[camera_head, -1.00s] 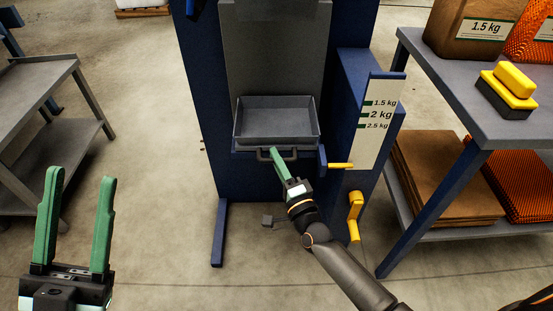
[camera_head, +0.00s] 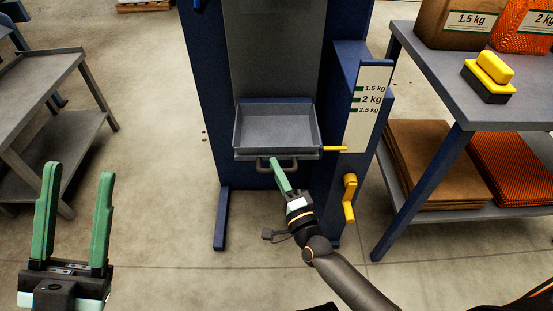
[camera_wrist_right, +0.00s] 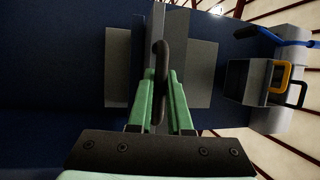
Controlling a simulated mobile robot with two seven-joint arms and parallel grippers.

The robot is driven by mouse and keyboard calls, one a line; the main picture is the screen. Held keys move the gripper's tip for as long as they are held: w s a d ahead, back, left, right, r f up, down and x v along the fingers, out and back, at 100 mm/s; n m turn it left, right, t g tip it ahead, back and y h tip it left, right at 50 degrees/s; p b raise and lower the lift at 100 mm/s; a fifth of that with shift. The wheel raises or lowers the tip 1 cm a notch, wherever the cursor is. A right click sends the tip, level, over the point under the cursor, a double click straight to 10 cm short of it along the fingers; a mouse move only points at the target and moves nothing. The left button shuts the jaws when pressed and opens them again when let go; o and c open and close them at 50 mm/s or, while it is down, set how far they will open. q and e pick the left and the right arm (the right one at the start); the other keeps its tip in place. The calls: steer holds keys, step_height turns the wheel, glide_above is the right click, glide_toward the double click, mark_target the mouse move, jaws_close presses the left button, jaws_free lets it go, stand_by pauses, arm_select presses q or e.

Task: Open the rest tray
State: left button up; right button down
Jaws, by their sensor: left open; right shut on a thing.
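The rest tray (camera_head: 275,129) is a grey open-topped tray at the front of the blue grader (camera_head: 205,95), and it looks empty. It juts out of the machine and has a dark handle (camera_head: 278,165) on its front. My right gripper (camera_head: 275,165) is shut on that handle. In the right wrist view the dark handle bar (camera_wrist_right: 161,75) stands between the green fingers (camera_wrist_right: 162,100). My left gripper (camera_head: 77,180) is open and empty at the lower left, well away from the tray.
A yellow lever (camera_head: 335,149) and yellow crank (camera_head: 349,198) sit right of the tray, beside a weight scale (camera_head: 368,105). A table (camera_head: 450,95) with sacks and a yellow-black block (camera_head: 488,78) stands at right. A grey cart (camera_head: 45,70) stands at left. Floor in front is clear.

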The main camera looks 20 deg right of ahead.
arm_select(q)
steer(key=n+y+p, duration=0.1)
steer(key=w+y+p, duration=0.1)
steer(key=shift+w+a+f+n+y, duration=0.1)
steer(key=shift+w+a+n+y, duration=0.2)
steer(key=shift+a+n, duration=0.1)
arm_select(e)
steer(key=s+a, duration=0.2)
steer(key=s, duration=0.5)
steer(key=shift+s+a, duration=0.15)
steer(key=shift+s, duration=0.1)
arm_select(q)
steer(key=shift+s, duration=0.1)
arm_select(e)
steer(key=c, duration=0.8)
jaws_free()
steer(key=shift+c, duration=0.2)
arm_select(q)
steer(key=shift+s+d, duration=0.1)
steer(key=shift+s, duration=0.05)
